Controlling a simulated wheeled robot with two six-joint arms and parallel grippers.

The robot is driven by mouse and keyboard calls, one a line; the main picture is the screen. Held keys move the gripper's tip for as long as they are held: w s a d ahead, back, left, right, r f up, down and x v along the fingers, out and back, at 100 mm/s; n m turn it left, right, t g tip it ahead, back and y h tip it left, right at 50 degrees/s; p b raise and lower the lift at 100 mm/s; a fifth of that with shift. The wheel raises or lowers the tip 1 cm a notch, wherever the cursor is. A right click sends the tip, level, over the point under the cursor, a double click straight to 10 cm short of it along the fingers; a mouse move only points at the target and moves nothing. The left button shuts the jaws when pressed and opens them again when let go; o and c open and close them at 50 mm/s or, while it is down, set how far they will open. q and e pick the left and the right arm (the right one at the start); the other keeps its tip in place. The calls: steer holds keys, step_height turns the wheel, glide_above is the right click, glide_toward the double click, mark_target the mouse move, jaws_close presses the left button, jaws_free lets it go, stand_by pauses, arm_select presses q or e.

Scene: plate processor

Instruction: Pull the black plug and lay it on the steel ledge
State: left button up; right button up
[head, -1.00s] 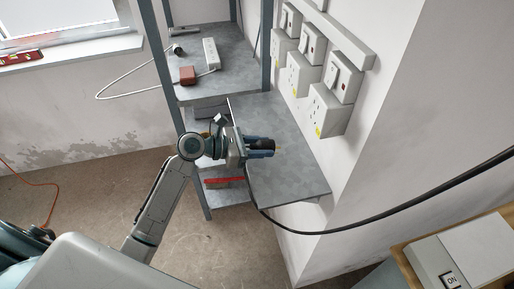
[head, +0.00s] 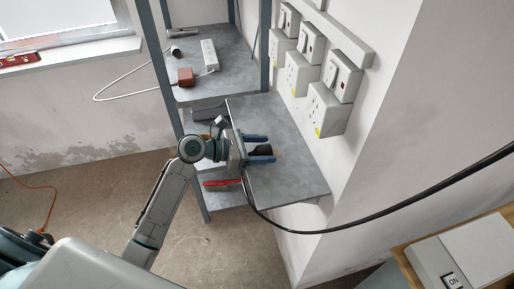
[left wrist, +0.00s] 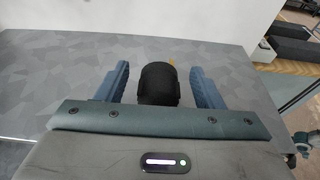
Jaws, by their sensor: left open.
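The black plug (head: 264,151) is on the steel ledge (head: 290,185), at its left part, with brass-coloured pins pointing right. My left gripper (head: 272,149) is open around it, one finger on each side. In the left wrist view the plug (left wrist: 158,84) sits between the open fingers of the gripper (left wrist: 160,66), with a gap on both sides. The gripper body hides the plug's rear. Its black cable (head: 340,228) drops over the ledge's left edge and runs right. My right gripper is not in view.
Several white wall sockets (head: 325,108) with switches are above the ledge. Grey shelves (head: 240,62) stand behind, with a red-brown plug (head: 186,77) and a white power strip (head: 209,55). A red-handled item (head: 221,183) is on a lower shelf. The ledge's front is clear.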

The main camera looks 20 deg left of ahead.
arm_select(q)
steer(key=shift+s+a, duration=0.3)
steer(key=shift+a, duration=0.15)
steer(key=b+v, duration=0.3)
steer(key=v, duration=0.6)
steer(key=shift+s+a+r, duration=0.2)
steer(key=shift+a, duration=0.05)
